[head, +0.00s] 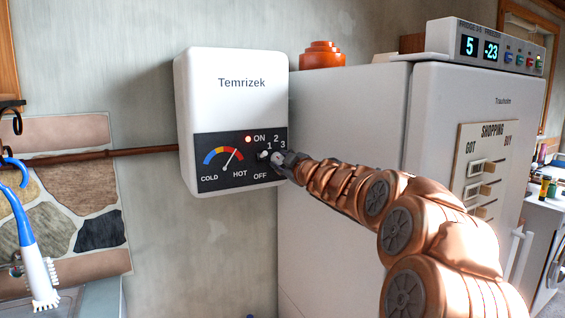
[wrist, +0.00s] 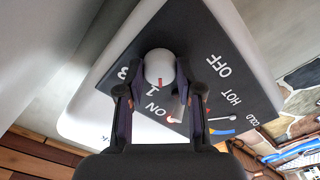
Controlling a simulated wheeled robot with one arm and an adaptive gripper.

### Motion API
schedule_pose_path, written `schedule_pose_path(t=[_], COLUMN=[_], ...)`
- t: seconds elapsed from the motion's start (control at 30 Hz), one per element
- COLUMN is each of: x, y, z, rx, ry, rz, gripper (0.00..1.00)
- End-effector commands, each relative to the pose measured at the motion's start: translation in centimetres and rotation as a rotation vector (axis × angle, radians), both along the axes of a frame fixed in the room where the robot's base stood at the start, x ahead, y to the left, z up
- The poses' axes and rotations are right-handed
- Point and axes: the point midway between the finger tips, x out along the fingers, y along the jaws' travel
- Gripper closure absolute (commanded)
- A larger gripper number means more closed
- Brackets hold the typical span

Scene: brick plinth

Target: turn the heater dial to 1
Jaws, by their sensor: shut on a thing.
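The heater (head: 241,85) is a white box on the wall, labelled Temrizek, with a black panel low on its front. Its dial (wrist: 160,65) is a round white knob with a red mark. In the wrist view the mark points at or very near the 1. My gripper (wrist: 159,75) has a finger on each side of the dial and is shut on it. In the head view my gripper (head: 284,161) is at the panel's right side and partly covers the dial. A red lamp by ON is lit, and the gauge needle leans towards HOT.
A fridge (head: 343,150) stands close to the right of the heater, with an orange pot (head: 322,55) and a display unit (head: 490,46) on top. A copper pipe (head: 110,157) meets the heater from the left. A blue-and-white brush (head: 35,250) hangs at far left.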

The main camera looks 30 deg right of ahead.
Motion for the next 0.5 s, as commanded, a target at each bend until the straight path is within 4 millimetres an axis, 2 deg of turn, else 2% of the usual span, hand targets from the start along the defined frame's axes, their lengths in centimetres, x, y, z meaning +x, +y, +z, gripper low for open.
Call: schedule_pose_path(t=[0.1,0.13,0.2,0.5], x=[0.01,0.01,0.0,-0.04], y=[0.01,0.03,0.03,0.02], z=[-0.03,-0.03,0.0,0.02], rx=[-0.001,-0.001,-0.001,0.0], ry=[0.001,0.001,0.0,-0.001], rz=[0.001,0.001,0.0,0.001], gripper=[0.99,0.61,0.54,0.53])
